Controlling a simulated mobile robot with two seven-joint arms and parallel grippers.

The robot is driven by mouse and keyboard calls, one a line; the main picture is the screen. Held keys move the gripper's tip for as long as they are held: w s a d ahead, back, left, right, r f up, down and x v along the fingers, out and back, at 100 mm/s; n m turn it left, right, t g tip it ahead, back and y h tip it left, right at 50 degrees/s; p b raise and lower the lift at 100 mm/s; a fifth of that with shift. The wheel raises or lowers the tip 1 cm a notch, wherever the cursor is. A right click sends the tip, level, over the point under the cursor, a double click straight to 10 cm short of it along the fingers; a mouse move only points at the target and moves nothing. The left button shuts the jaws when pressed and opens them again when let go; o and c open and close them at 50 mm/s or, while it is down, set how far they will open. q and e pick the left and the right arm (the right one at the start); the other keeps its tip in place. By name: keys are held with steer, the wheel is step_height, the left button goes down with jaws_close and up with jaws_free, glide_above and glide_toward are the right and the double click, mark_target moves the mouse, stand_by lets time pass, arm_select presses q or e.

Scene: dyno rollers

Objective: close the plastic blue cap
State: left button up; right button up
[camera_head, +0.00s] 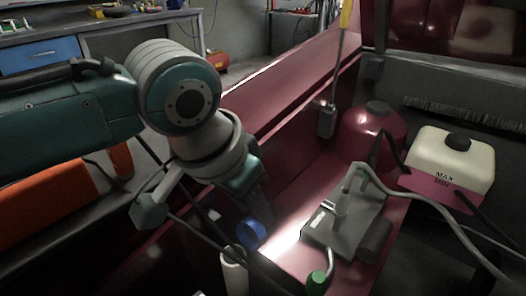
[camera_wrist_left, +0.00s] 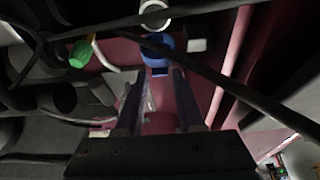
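The blue cap (camera_head: 250,234) stands tilted up beside the top of a white filler neck (camera_head: 234,272) in the engine bay. In the left wrist view the blue cap (camera_wrist_left: 158,46) lies just beyond my fingertips, in line with the gap between them, and the round white neck opening (camera_wrist_left: 154,14) is behind it. My left gripper (camera_head: 240,212) reaches down from the upper left, close to the cap. In the wrist view its two fingers (camera_wrist_left: 156,76) are apart with nothing held between them. Whether a fingertip touches the cap I cannot tell. My right gripper is not in view.
A dark cable (camera_wrist_left: 225,80) crosses near the fingers. A grey engine block (camera_head: 340,222) with a green cap (camera_head: 317,283), a red dome (camera_head: 372,133) and a white reservoir (camera_head: 452,160) stand to the right. The red car body edge (camera_head: 300,85) runs behind my arm.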

arm_select(q)
jaws_close()
